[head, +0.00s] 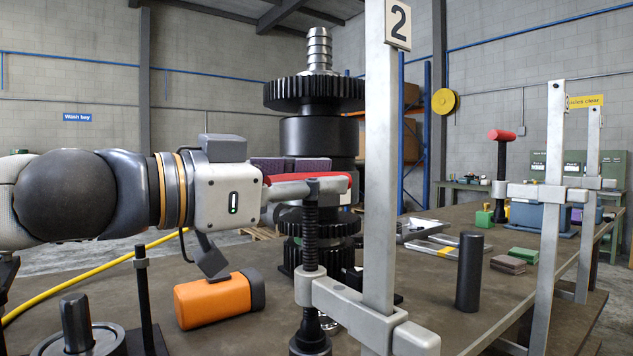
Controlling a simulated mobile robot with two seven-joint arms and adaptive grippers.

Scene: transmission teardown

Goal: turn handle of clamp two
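Clamp two has a pale grey upright post (379,190) with a sign marked 2 (398,23). Its grey lower arm (350,308) carries a black threaded screw (310,245). The red handle (340,182) lies across the top of the screw, partly hidden by my gripper. My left gripper (305,187) comes in from the left at the handle's height, with a grey finger along the handle's near side. The far finger is hidden, so I cannot tell whether it grips the handle. My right gripper is not in view.
A tall dark gear stack (318,135) stands just behind the handle. An orange block with a dark end (215,300) lies below my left gripper. A black cylinder (469,272) stands right of the post. Another clamp with a red handle (502,135) stands farther right.

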